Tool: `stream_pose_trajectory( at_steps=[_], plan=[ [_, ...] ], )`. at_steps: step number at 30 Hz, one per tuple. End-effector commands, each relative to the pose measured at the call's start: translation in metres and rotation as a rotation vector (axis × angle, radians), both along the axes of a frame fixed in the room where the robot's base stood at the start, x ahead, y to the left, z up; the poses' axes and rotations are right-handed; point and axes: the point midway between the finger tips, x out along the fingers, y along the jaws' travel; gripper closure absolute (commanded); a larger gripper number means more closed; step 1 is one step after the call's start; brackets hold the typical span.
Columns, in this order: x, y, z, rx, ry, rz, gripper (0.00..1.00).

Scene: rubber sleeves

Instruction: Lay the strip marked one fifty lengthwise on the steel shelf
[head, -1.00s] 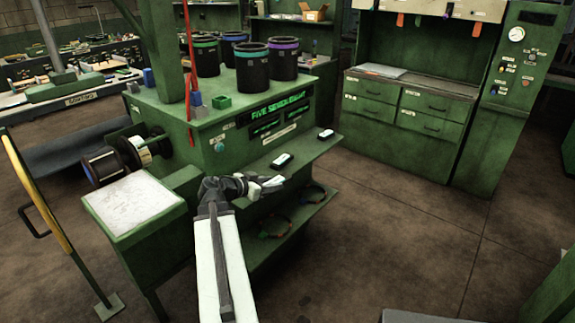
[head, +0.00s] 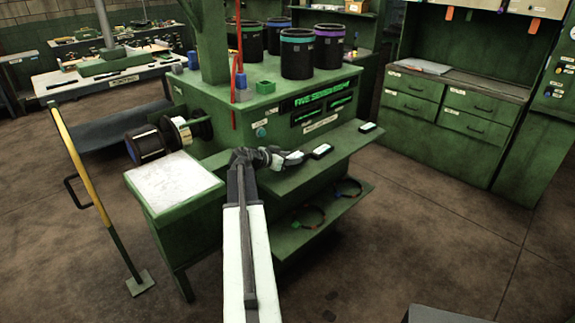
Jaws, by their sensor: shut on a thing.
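My gripper (head: 297,158) is shut at the end of my outstretched arm, over the left part of a green ledge (head: 343,152) on the front of the machine. What it holds is too small and too hidden by the fingers to make out. A dark piece with a white label (head: 321,151) lies on the ledge just right of my fingertips. A second dark labelled piece (head: 367,127) lies further right on it. Their markings are too small to read, so I cannot tell which strip is marked one fifty. No surface is clearly marked as the steel shelf.
A lower green shelf (head: 290,240) holds coloured loops (head: 306,216). A white-topped stand (head: 172,184) and cable spools (head: 150,147) are at left, beside a yellow post (head: 92,190). Dark drums (head: 297,52) stand on the machine. Floor at right is open.

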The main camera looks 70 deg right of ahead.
Motion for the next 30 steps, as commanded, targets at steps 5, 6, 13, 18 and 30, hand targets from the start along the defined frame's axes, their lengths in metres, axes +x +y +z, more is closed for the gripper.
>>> stream_pose_trajectory(
  at_steps=[5,6,13,18,30],
  plan=[
    [0.000,-0.008,-0.001,0.000,0.000,-0.003,1.00],
    [0.000,-0.015,-0.002,0.000,0.001,-0.004,1.00],
    [-0.012,-0.016,-0.041,0.000,0.001,-0.017,1.00],
    [-0.011,-0.016,-0.036,0.000,0.001,-0.017,1.00],
    [-0.013,-0.016,-0.039,0.000,0.000,-0.019,0.38]
  ],
)
